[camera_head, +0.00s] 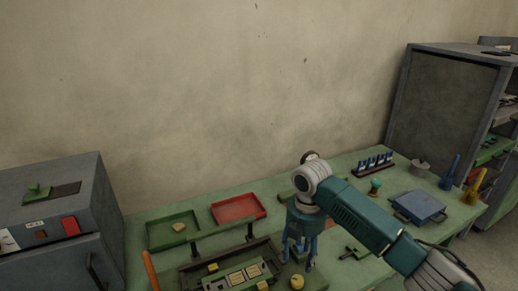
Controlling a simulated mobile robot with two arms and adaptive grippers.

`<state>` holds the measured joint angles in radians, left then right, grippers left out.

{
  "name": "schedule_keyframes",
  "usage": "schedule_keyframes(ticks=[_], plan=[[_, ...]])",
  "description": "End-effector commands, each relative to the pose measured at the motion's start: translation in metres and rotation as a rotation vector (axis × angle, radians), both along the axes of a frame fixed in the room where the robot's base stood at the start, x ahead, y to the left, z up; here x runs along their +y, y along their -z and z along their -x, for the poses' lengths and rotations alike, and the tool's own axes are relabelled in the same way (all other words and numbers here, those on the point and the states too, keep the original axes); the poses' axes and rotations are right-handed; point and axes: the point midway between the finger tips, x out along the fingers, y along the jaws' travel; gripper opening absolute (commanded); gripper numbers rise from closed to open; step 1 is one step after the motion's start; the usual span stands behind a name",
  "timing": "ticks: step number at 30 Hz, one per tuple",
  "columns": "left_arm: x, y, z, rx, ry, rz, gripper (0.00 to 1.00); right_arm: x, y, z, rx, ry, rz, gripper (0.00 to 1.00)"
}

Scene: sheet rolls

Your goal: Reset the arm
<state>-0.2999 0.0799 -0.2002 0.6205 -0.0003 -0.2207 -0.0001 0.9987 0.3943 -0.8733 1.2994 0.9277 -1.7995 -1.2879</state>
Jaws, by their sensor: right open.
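My right arm comes in from the lower right and reaches over the green table. My right gripper (299,262) points down above the table, just right of a dark open case. It is open, and nothing shows between its fingers. The arm hides part of the table behind it. My left gripper is not in the picture.
On the green table (345,163) are a green tray (173,232), a red tray (238,207), the dark case (232,267), a rack of blue pieces (374,163) and a blue-grey box (418,206). A grey machine (60,208) stands left, a grey cabinet (440,105) right.

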Motion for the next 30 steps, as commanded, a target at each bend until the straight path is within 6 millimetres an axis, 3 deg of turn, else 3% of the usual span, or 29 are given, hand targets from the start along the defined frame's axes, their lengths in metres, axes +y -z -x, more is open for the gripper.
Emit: schedule_keyframes(ticks=[5, 9, 14, 17, 21, 30], plan=[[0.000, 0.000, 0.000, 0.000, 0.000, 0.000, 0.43, 0.038, 0.049, 0.041, -0.001, 0.088, -0.060, 0.51], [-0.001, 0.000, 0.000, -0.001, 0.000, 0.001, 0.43, 0.074, 0.086, 0.091, -0.021, 0.276, -0.151, 0.51], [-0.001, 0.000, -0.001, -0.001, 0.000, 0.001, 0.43, 0.091, 0.110, 0.146, -0.038, 0.573, -0.252, 0.51], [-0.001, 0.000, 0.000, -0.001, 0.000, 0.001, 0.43, 0.086, 0.117, 0.179, -0.046, 0.794, -0.300, 0.51], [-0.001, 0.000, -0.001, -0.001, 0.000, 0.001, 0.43, 0.063, 0.118, 0.216, -0.069, 1.088, -0.333, 0.51], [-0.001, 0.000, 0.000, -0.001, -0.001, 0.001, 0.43, 0.012, 0.111, 0.268, -0.126, 1.469, -0.323, 0.51]])
